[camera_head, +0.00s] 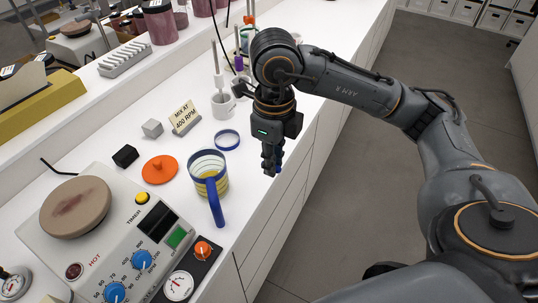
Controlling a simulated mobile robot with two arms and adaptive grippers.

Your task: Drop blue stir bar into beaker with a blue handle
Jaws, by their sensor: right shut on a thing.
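The beaker (208,168) stands upright on the white counter, with yellow bands and a long blue handle (216,206) towards the front. My right gripper (271,168) points down to the right of the beaker, near the counter's front edge. It is shut on the blue stir bar (279,168), of which only a small blue part shows at the fingertips. The rest of the bar is hidden by the fingers. The stir bar is apart from the beaker. My left gripper is out of view.
A blue-rimmed dish (227,140) lies behind the beaker. An orange lid (160,169), a black cube (125,156), a grey cube (152,128) and a "MIX AT 400 RPM" sign (185,116) stand left. A hot plate device (110,245) fills the front left.

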